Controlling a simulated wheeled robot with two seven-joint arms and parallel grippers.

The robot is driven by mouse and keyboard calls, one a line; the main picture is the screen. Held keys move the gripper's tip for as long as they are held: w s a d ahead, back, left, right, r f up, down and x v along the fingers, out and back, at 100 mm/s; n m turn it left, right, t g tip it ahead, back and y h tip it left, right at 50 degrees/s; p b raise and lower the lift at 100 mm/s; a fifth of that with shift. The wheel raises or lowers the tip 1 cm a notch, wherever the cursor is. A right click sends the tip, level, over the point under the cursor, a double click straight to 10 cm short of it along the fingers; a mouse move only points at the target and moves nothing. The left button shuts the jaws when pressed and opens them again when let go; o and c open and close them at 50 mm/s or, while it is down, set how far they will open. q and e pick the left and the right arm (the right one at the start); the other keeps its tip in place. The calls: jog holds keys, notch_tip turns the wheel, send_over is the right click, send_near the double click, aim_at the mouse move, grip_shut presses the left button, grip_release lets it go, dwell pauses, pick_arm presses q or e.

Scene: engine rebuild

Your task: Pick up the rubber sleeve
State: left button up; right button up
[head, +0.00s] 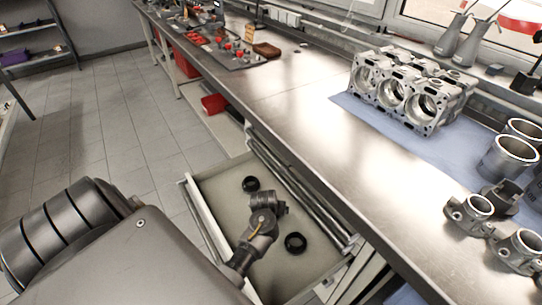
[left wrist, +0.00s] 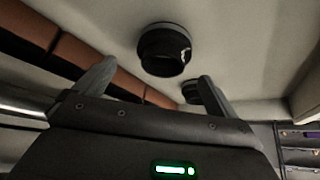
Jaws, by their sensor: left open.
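Two black ring-shaped sleeves lie apart in an open drawer (head: 218,190) in the head view: one sleeve (head: 251,184) towards the far end, the other sleeve (head: 295,243) towards the near end. My left gripper (head: 268,201) is low over the drawer between them; its fingertips are hard to make out there. In the left wrist view my left gripper (left wrist: 157,70) is open and empty. One black sleeve (left wrist: 164,50) shows beyond the gap between its fingers, apart from both. A second black object (left wrist: 190,92) is partly hidden behind the right finger. My right gripper is not in view.
The drawer sits under a long metal workbench (head: 290,110), whose edge runs close along the drawer's right side. An engine block (head: 412,90) stands on a blue mat on the bench, with metal cylinders (head: 508,158) nearer. A red bin (head: 214,104) is below the bench. Tiled floor lies left.

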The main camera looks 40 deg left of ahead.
pick_arm(q)
jog(key=b+x, duration=0.1)
jog(key=x, duration=0.4)
jog(key=shift+s+a, duration=0.1)
jog(key=shift+a, duration=0.05)
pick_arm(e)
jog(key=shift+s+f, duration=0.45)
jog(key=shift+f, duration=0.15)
pick_arm(q)
jog(key=shift+r, duration=0.1)
jog(key=c, duration=1.1)
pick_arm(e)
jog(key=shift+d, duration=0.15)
pick_arm(q)
jog(key=shift+r, duration=0.6)
jog(key=s+a+r, duration=0.1)
jog(key=s+r, duration=0.3)
jog(key=s+a+r, duration=0.2)
jog(key=s+r, duration=0.1)
jog(key=s, duration=0.2)
jog(key=s+a+r, duration=0.1)
jog(key=s+r, duration=0.3)
jog(key=shift+s+a+r+p, duration=0.15)
jog(key=shift+s+r+p, duration=0.05)
jog(key=shift+r+p, duration=0.2)
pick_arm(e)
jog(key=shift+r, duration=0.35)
